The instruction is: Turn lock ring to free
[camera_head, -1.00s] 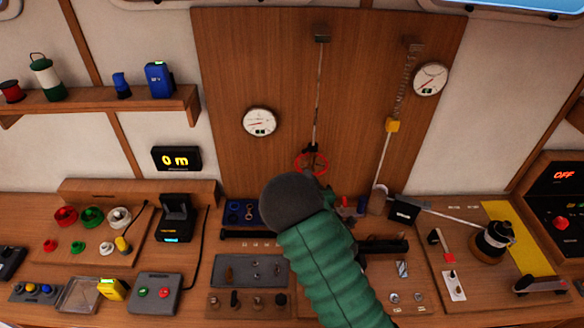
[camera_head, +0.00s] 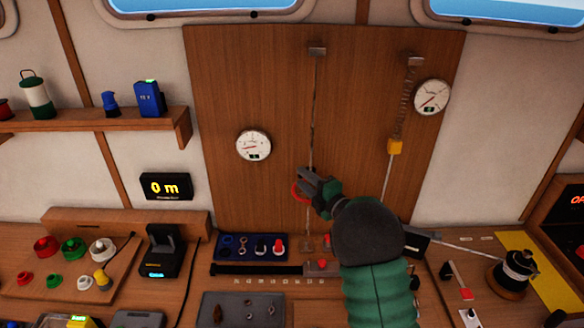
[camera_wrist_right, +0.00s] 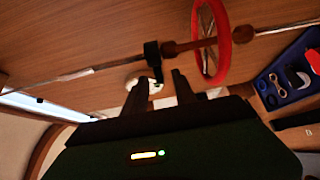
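A red ring (camera_head: 299,192) with spokes hangs around a thin vertical line (camera_head: 314,110) in front of the wooden panel. It also shows in the right wrist view (camera_wrist_right: 226,42). A small black collar with a short lever (camera_wrist_right: 152,56) sits on the same line beside the ring; in the head view my gripper hides it. I cannot tell which of these is the lock ring. My right gripper (camera_head: 309,184) is beside the line at ring height. In the right wrist view its two fingers (camera_wrist_right: 160,84) are apart, with the lever's tip near the gap. My left gripper is out of view.
Two round gauges (camera_head: 253,145) (camera_head: 432,97) are on the panel. A blue tray (camera_head: 232,247) with small parts lies below on the console.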

